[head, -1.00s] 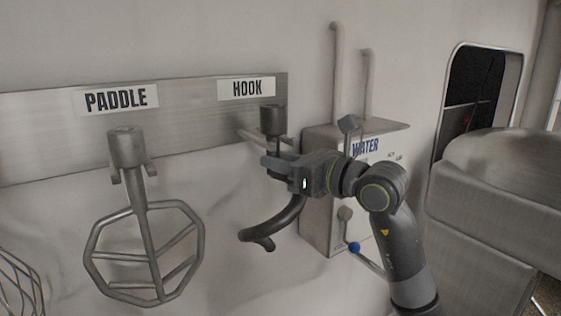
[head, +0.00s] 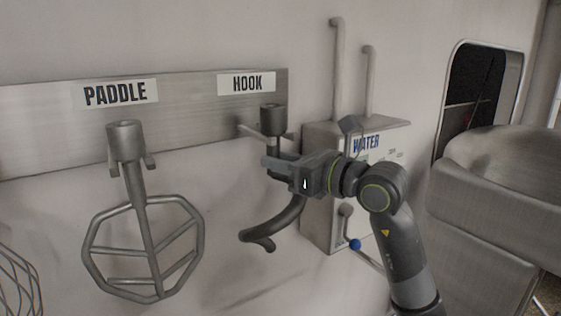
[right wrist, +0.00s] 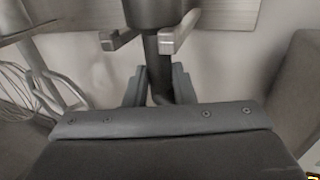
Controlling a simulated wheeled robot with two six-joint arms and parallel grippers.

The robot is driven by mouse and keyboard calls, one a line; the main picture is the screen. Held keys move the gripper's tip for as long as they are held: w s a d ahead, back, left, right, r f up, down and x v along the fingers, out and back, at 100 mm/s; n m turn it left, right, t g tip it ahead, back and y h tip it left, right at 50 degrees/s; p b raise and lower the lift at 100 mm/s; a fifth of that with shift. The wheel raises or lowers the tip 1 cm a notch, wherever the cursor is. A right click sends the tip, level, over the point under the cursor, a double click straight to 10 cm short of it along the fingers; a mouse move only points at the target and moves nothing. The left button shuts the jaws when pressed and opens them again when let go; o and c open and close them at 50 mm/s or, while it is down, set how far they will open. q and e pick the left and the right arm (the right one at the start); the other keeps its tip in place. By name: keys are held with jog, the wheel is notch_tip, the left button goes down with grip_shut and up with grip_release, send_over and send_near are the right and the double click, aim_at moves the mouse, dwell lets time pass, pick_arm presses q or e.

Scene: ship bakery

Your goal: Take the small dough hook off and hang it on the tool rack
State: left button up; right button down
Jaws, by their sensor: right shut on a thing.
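The small dough hook (head: 282,222) is dark and curved, with a cylindrical hub (head: 273,118) at its top. It stands upright below the HOOK label on the tool rack (head: 200,105). My right gripper (head: 280,164) is shut on its shank just below the hub. In the right wrist view, the shank (right wrist: 160,75) runs between my fingers. Two rack prongs (right wrist: 179,33) lie on either side of the shank under the hub. I cannot tell whether the hub rests on them. My left gripper is not in view.
A paddle (head: 145,235) hangs on the rack to the left, and part of a wire whisk (head: 18,285) shows at the left edge. A water box (head: 322,200) with pipes and a blue-knobbed lever stands right of the hook, close behind my right arm.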

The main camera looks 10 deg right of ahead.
jog(key=shift+r, duration=0.1)
jog(key=c, duration=1.1)
grip_release()
jog(key=shift+s, duration=0.15)
jog(key=shift+b+v, duration=4.2)
jog(key=shift+v, duration=4.45)
